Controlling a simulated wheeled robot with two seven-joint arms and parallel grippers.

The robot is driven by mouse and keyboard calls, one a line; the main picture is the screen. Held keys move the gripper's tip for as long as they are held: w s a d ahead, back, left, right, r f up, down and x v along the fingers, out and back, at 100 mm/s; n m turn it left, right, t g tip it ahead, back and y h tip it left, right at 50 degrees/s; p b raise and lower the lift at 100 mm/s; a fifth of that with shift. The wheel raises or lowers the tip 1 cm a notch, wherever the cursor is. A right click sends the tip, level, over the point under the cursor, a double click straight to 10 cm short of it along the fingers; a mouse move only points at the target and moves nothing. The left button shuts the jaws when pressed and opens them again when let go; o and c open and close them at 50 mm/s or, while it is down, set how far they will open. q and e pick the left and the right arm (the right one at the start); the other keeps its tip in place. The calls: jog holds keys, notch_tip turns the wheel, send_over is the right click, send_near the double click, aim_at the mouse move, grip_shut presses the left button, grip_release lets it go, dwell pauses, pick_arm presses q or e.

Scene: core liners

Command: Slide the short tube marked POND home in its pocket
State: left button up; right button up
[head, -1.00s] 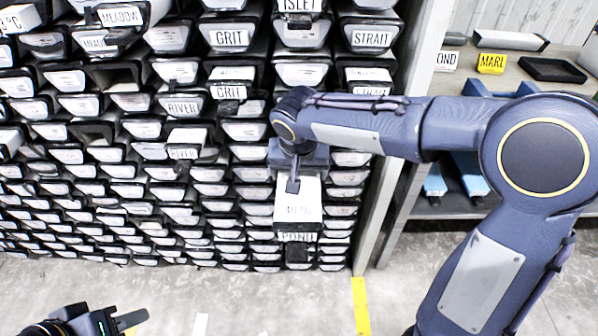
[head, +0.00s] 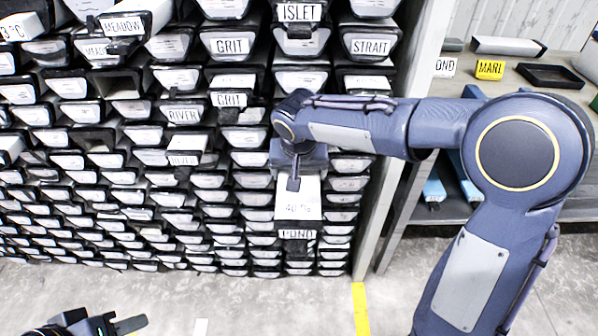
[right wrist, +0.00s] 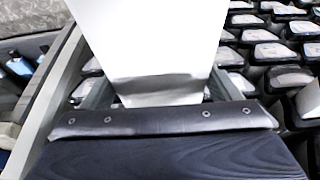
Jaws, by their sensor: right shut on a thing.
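The short tube marked POND (head: 298,208) sticks out of the lower right part of the rack, with its pale upper face showing and its black-and-white POND label at the near end. My right gripper (head: 293,184) reaches over it from above and is shut on it. In the right wrist view the pale tube (right wrist: 150,45) lies between the fingers (right wrist: 155,95). The pocket around its far end is hidden by my gripper. My left gripper (head: 128,325) is at the bottom left, away from the rack; its jaw gap is unclear.
The rack (head: 366,200) is packed with tubes, some labelled, such as GRIT (head: 229,46), STRAIT (head: 371,46) and ISLET (head: 299,12). A shelf at right holds a yellow MARL block (head: 489,69) and a black tray (head: 552,76). The floor in front is clear.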

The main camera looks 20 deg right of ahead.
jog(key=shift+w+d+r+p, duration=0.1)
jog(key=shift+w+d+p, duration=0.2)
jog(key=shift+w, duration=0.55)
jog(key=shift+w+d+f+p, duration=0.1)
jog(key=shift+w+d+p, duration=0.2)
jog(key=shift+w, duration=0.6)
jog(key=shift+w+d+r+p, duration=0.15)
jog(key=shift+w+p, duration=0.25)
jog(key=shift+w, duration=0.45)
jog(key=shift+w+d+p, duration=0.3)
jog(key=shift+w+p, duration=0.25)
jog(key=shift+w, duration=0.45)
jog(key=shift+w+d+p, duration=0.25)
jog(key=shift+w+p, duration=0.25)
jog(key=shift+w, duration=0.45)
jog(key=o, duration=1.8)
